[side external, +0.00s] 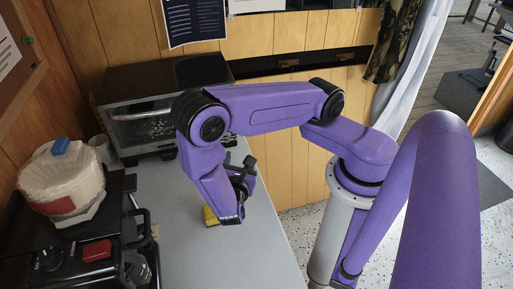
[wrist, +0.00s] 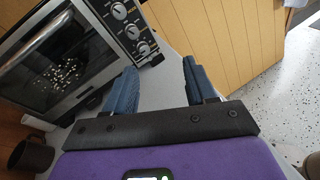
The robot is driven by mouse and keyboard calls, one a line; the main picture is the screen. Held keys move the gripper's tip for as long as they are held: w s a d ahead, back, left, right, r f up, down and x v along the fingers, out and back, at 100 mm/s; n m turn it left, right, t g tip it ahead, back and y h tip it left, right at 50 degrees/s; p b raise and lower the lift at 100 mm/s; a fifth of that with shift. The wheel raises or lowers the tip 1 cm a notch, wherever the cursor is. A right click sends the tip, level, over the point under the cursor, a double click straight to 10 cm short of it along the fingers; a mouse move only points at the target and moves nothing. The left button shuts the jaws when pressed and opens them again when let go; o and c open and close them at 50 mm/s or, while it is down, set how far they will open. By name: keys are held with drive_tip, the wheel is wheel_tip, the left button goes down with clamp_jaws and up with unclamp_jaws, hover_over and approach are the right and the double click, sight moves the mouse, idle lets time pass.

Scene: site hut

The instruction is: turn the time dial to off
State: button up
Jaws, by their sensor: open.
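The toaster oven (side external: 142,118) stands at the back of the grey counter, against the wood wall. Its front shows tilted in the wrist view (wrist: 60,62), with a glass door and a column of round knobs. The knobs are an upper one (wrist: 118,11), a middle one (wrist: 132,31) and a lower one (wrist: 143,49). I cannot read which is the time dial or where its pointer stands. My gripper (wrist: 158,66) is open and empty, its two blue fingers spread over the counter. The lower knob lies beyond the left fingertip, apart from it. In the side view my arm hides the oven's right side.
A black appliance with a red switch (side external: 96,250), a white-and-red package (side external: 65,183) and a pale cup (side external: 101,149) stand left. A dark mug (wrist: 31,155) shows at lower left.

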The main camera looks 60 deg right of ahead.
drive_tip(key=s+a+r+m+g+y, duration=0.1)
drive_tip(key=s+r+m+g+y, duration=0.4)
drive_tip(key=r, duration=0.4)
drive_tip(key=shift+s+a+m, duration=0.15)
drive_tip(key=shift+s+m, duration=0.15)
drive_tip(key=shift+s, duration=0.35)
drive_tip(key=shift+g, duration=0.3)
drive_tip(key=s+a+r+m+g+y, duration=0.1)
drive_tip(key=s+r+m+y, duration=0.1)
drive_tip(key=s+r+y, duration=0.7)
drive_tip(key=w+d+f+n+t+h, duration=0.2)
drive_tip(key=w+f+n+t+h, duration=0.5)
drive_tip(key=f, duration=0.3)
drive_tip(key=w+d+f+n+t+h, duration=0.3)
drive_tip(key=w+f+n+t+h, duration=0.25)
drive_tip(key=w+f+n, duration=0.45)
drive_tip(key=x, duration=1.6)
drive_tip(key=shift+d+f+m, duration=0.25)
drive_tip(key=shift+d+m, duration=0.05)
drive_tip(key=shift+d, duration=0.1)
